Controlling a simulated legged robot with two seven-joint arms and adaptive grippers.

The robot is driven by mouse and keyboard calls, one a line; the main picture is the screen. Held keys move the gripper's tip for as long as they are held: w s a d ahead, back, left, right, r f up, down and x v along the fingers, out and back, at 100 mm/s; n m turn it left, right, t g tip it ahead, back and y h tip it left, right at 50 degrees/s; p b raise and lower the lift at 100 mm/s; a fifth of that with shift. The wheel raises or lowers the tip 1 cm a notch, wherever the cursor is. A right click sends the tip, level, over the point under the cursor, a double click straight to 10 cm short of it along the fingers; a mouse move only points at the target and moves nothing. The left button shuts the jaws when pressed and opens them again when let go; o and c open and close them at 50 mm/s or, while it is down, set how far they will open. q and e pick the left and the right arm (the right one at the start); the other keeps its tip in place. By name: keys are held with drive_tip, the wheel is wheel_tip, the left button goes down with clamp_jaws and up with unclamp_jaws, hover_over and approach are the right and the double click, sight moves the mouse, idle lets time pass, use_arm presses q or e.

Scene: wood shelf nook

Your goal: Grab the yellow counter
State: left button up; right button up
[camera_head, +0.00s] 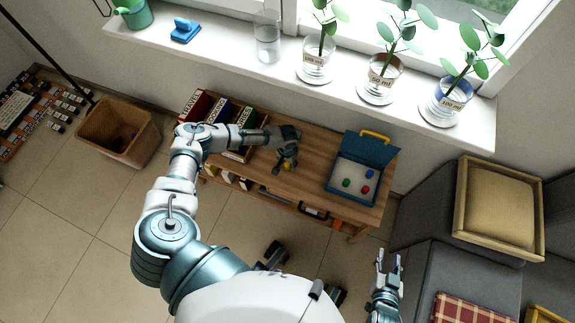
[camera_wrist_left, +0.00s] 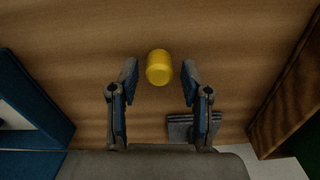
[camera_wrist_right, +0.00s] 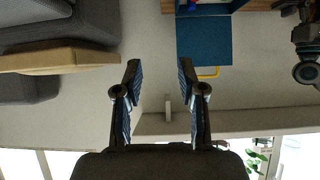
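The yellow counter (camera_wrist_left: 159,67) lies on the wooden shelf top. In the left wrist view it sits just beyond and between the fingertips of my left gripper (camera_wrist_left: 160,80), which is open and apart from it. In the head view the yellow counter (camera_head: 287,167) shows small beside my left gripper (camera_head: 285,160), partly hidden by it. My right gripper (camera_head: 387,262) is held low at the right, away from the shelf. In the right wrist view my right gripper (camera_wrist_right: 160,75) is open with nothing between its fingers.
A blue open box (camera_head: 338,191) with green, red and blue counters stands right of the left gripper. Books (camera_head: 236,117) stand on the shelf's left. Potted plants line the windowsill (camera_head: 235,60) behind. A wicker bin (camera_head: 120,130) is on the floor at left.

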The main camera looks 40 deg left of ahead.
use_arm(q)
drive_tip(key=c, duration=0.5)
drive_tip(key=shift+o, duration=0.2)
